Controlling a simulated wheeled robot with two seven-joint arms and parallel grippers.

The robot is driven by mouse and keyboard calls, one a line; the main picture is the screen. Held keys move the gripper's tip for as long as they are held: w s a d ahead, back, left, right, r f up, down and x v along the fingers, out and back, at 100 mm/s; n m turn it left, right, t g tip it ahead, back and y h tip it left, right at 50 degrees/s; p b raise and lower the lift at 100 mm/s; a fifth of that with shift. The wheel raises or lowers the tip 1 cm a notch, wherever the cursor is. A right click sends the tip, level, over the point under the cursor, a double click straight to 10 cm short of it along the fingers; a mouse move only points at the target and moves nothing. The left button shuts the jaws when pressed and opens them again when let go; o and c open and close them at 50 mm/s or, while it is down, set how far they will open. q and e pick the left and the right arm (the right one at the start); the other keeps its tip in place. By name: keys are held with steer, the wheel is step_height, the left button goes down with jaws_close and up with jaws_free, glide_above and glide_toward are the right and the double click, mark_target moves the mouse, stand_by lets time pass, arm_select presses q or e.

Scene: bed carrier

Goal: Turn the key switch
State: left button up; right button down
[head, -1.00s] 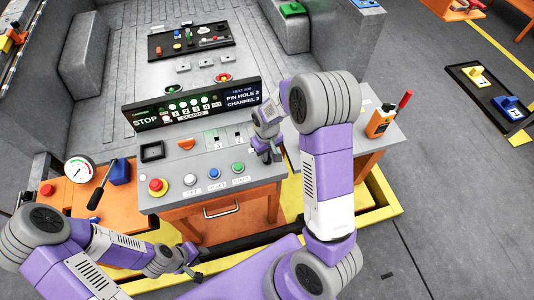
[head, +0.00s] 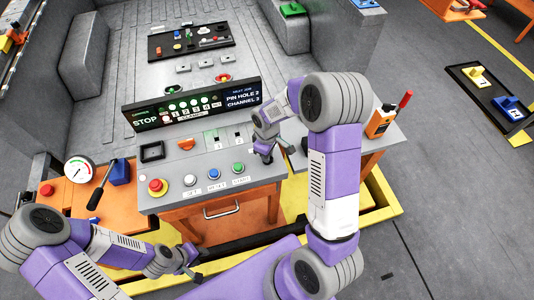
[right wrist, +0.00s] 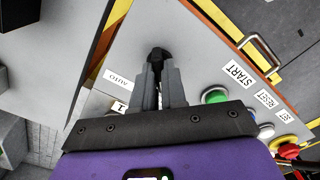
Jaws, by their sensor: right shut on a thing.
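The key switch (right wrist: 158,54) shows as a small black knob at the tips of my right gripper in the right wrist view. My right gripper (right wrist: 159,72) is shut on it, with one finger on each side. The label "auto" (right wrist: 117,78) lies to the left of the knob. In the head view my right gripper (head: 266,156) is low over the right part of the grey console (head: 215,155); the fingers hide most of the switch. My left gripper (head: 188,268) hangs in front of the console, away from it; its finger gap is unclear.
A red emergency button (head: 157,186) and white, blue and green buttons (head: 238,168) line the console's front edge. A display panel (head: 190,105) stands behind. An orange handheld device (head: 380,122) is on the grey surface to the right.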

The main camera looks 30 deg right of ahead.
steer(key=shift+s, duration=0.1)
steer(key=c, duration=1.2)
jaws_free()
steer(key=shift+r, duration=0.1)
step_height(320, 180, up, 7)
steer(key=shift+r+p, duration=0.2)
steer(key=shift+p, duration=0.35)
